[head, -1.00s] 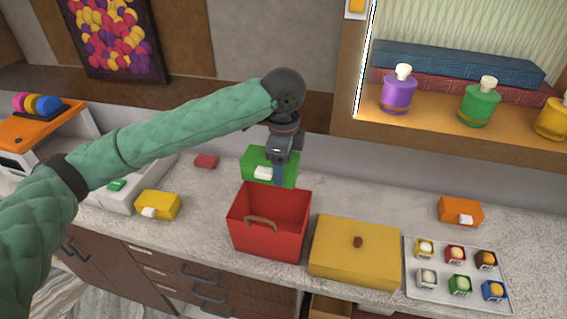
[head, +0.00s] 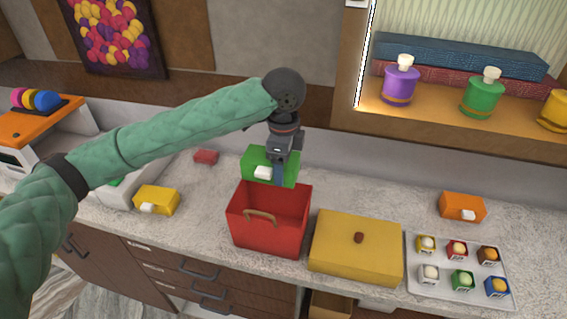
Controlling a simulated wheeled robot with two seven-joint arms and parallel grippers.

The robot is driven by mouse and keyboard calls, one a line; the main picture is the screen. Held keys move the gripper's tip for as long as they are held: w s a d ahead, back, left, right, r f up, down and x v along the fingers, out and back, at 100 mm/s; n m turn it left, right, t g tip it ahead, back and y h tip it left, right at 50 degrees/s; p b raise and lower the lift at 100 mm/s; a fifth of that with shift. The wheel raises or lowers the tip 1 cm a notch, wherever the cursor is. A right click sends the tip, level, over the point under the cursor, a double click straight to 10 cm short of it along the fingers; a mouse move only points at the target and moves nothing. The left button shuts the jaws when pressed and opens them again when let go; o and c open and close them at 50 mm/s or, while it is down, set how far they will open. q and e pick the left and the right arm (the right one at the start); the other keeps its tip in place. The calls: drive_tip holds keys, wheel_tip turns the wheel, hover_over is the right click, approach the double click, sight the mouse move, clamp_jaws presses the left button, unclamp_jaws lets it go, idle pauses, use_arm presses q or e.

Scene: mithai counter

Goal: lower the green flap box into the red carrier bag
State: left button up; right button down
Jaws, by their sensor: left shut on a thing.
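The green flap box (head: 256,161) is at the back edge of the red carrier bag, in the middle of the head view. It has a white tab on its front. My left gripper (head: 279,174) reaches down over the box and is shut on it. The red carrier bag (head: 268,236) stands upright and open on the counter, with a brown handle on its front side. My right gripper is not in view.
A yellow lidded box (head: 355,248) stands just right of the bag. A yellow flap box (head: 156,200) is to the left, and a small red block (head: 206,157) behind it. An orange box (head: 462,207) and a tray (head: 417,283) of sweets are at right.

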use_arm(q)
drive_tip(key=shift+r+p, duration=0.1)
drive_tip(key=shift+p, duration=0.3)
drive_tip(key=shift+f+p, duration=0.35)
drive_tip(key=shift+f, duration=0.05)
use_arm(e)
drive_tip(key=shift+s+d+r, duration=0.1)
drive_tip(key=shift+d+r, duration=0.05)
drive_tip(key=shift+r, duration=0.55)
use_arm(q)
drive_tip(key=shift+f, duration=0.2)
drive_tip(key=shift+f, duration=0.8)
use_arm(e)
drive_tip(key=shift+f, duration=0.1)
use_arm(q)
drive_tip(key=shift+f, duration=0.2)
drive_tip(key=shift+f+b, duration=0.4)
drive_tip(key=shift+f, duration=0.65)
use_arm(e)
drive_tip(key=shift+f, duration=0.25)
